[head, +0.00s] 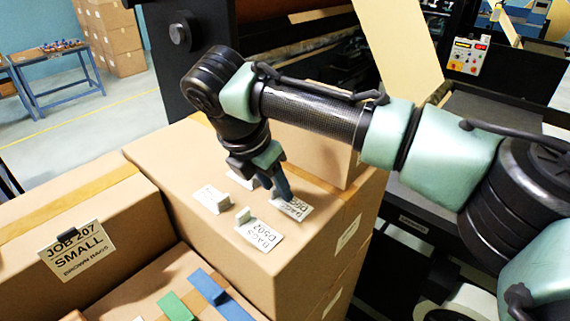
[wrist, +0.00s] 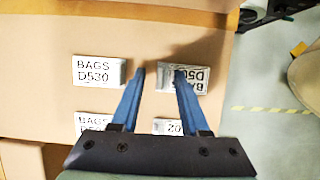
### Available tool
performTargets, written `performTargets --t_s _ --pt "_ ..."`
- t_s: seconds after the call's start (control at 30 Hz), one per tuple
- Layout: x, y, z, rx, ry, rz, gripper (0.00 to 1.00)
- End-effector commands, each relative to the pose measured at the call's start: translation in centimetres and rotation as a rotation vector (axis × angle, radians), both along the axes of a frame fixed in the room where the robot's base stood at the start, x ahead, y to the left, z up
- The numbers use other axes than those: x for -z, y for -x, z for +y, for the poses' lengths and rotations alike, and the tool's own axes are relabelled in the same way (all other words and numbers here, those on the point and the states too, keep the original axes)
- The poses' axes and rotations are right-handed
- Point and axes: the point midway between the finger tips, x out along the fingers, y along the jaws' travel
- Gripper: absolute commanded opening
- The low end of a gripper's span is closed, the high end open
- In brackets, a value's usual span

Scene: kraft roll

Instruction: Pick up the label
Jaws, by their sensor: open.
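Several white labels with black print lie on top of a large cardboard box. In the wrist view, one reading "BAGS D530" (wrist: 95,71) is left of my gripper (wrist: 160,74). Another, beginning "BAGS D50" (wrist: 200,82), is upper right, partly covered by the right finger. Two more are lower down, one at left (wrist: 90,120) and one at right (wrist: 168,126), both partly hidden. In the head view, my gripper (head: 283,192) points down beside the rightmost label (head: 294,208). Other labels are nearer (head: 262,237) and farther left (head: 208,197). My gripper is open and empty.
The labels' box (head: 180,165) has a smaller carton (head: 315,150) on it behind my gripper. A "JOB 207 SMALL" sign (head: 76,251) hangs on the box at left. Green (head: 175,306) and blue (head: 219,293) strips lie in front. Dark machinery stands behind.

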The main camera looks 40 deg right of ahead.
Motion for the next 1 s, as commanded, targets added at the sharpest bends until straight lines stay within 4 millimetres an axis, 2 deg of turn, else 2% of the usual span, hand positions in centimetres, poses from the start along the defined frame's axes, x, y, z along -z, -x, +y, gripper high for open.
performTargets --t_s 0.03,0.2,0.3,0.77,0.87,1.0 --pt "0.0 0.0 0.0 0.000 0.000 0.000 0.45" --pt "0.0 0.0 0.0 0.000 0.000 0.000 0.14" --pt "0.0 0.0 0.0 0.000 0.000 0.000 0.00" --pt "-0.2 0.0 0.0 0.000 0.000 -0.001 0.00" --pt "-1.0 -0.1 0.0 -0.001 0.002 -0.003 0.00" --pt "-3.5 -0.1 0.0 0.000 0.001 -0.005 0.00"
